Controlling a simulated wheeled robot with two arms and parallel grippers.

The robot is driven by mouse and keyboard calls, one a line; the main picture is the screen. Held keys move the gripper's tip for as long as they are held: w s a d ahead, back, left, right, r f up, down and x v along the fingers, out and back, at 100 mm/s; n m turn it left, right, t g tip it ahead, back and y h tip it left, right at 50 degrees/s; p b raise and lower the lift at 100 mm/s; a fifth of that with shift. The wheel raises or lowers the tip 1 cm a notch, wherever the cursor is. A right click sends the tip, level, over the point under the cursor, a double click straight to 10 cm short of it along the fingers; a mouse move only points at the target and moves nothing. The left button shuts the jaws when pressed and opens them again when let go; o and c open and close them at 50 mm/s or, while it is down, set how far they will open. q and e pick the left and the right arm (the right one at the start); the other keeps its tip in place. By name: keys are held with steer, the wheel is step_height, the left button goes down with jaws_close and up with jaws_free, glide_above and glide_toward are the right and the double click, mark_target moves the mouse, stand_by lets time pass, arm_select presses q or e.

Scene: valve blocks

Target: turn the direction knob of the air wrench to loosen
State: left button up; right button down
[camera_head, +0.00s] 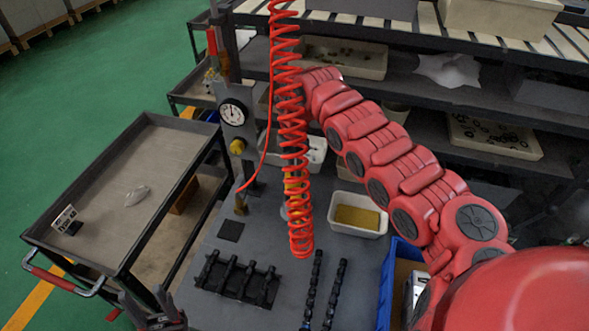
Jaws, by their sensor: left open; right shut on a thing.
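A red coiled air hose (292,130) hangs down the middle of the view. I cannot make out the air wrench or its direction knob; a small yellow part (292,187) shows through the coils, and I cannot tell what it belongs to. My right arm, red, reaches from the lower right up to behind the upper hose. Its gripper is hidden there, so I cannot see what it holds. My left gripper (150,303) is open at the bottom edge, left of the bench, its dark fingers apart with nothing between them.
The grey bench (225,268) carries a black rack (237,279), two dark shafts (323,290) and a white bin (357,215). A gauge (232,113) sits on a post behind. A blue crate (388,285) is at right. A grey cart (110,200) stands left. Shelves fill the back.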

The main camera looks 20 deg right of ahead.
stand_by(0.4)
steer(key=c, duration=0.6)
jaws_free()
steer(key=shift+r, duration=0.15)
steer(key=shift+r+b, duration=0.3)
step_height(320, 180, up, 17)
steer(key=p, duration=0.3)
steer(key=shift+f, duration=0.2)
